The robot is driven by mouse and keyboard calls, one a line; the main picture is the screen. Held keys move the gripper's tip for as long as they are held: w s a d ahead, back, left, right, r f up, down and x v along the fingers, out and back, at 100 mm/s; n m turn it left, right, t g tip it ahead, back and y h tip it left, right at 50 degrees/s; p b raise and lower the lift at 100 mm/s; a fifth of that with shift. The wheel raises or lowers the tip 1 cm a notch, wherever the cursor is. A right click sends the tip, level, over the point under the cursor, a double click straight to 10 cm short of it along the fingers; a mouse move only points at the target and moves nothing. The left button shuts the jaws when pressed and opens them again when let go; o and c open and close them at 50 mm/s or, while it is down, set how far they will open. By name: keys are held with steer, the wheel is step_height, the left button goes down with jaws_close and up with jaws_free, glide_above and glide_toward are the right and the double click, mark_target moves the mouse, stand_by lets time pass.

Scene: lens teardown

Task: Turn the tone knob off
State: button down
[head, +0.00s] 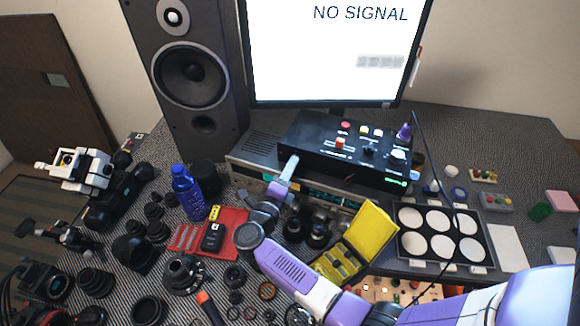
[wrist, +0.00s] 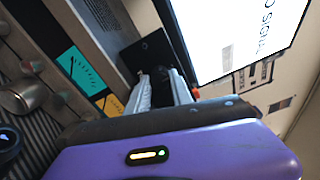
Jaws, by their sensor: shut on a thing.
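A black control box (head: 335,165) with buttons and knobs on top stands in front of the monitor. My gripper (head: 289,162) is at the left end of this box, its fingers pointing up and away at the box's dark panel. In the wrist view my gripper (wrist: 161,82) has its two light fingers on either side of a small dark knob (wrist: 160,74), shut on it. This appears to be the tone knob; no label is readable. The fingers hide most of it in the head view, so its setting cannot be told.
A silver receiver (head: 252,178) lies under the box. The lit monitor (head: 330,60) reads "NO SIGNAL". A speaker (head: 190,70) stands at left, with a blue bottle (head: 188,192) before it. A yellow case (head: 372,230) and several lenses crowd the front.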

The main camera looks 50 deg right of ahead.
stand_by(0.4)
steer(key=c, duration=1.1)
jaws_free()
steer(key=shift+a, duration=0.15)
steer(key=b+v, duration=0.2)
steer(key=v, duration=0.5)
steer(key=shift+s+a, duration=0.1)
steer(key=shift+a, duration=0.2)
